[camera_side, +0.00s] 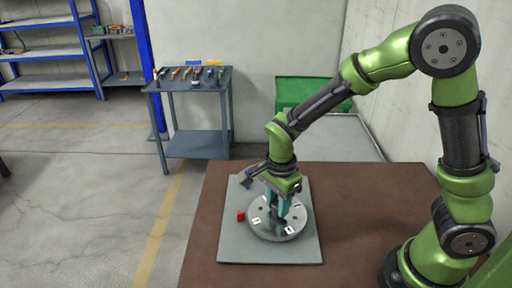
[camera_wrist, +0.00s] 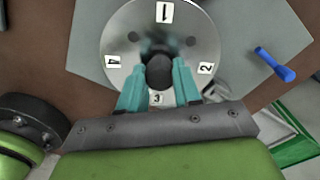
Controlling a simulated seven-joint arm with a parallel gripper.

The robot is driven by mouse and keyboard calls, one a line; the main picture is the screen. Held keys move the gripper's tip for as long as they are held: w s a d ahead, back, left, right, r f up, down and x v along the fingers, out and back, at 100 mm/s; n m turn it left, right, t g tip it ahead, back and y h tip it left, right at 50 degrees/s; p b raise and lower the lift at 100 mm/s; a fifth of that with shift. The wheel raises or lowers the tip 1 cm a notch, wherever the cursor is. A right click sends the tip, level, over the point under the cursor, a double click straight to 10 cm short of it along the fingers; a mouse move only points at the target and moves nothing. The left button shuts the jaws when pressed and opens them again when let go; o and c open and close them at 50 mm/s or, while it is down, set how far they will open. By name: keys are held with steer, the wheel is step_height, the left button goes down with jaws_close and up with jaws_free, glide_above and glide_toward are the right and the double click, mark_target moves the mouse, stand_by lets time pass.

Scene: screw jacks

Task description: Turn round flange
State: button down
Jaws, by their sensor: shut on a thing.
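The round flange (camera_side: 299,224) is a silver disc with white labels and dark holes, lying on a grey plate (camera_side: 270,249) on the brown table. In the wrist view the flange (camera_wrist: 188,30) shows labels 1 at the top, 2 at the right, 3 at the bottom and 4 at the left. A dark round knob (camera_wrist: 159,72) stands at its middle. My gripper (camera_side: 279,212) points down over the flange. Its teal fingers, also in the wrist view (camera_wrist: 159,66), are shut on the knob, one on each side. The contact faces are partly hidden.
A small red block (camera_side: 240,215) lies left of the flange. A blue-handled object (camera_wrist: 275,63) lies to the right in the wrist view. The brown table (camera_side: 365,215) is clear right of the plate. A tool cart (camera_side: 190,83) stands behind left, a green bin (camera_side: 300,92) behind.

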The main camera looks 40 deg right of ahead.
steer(key=m, duration=0.4)
steer(key=shift+r+m, duration=0.1)
steer(key=shift+m, duration=0.3)
stand_by(0.4)
steer(key=c, duration=0.8)
jaws_free()
step_height(320, 180, up, 17)
steer(key=shift+f, duration=0.1)
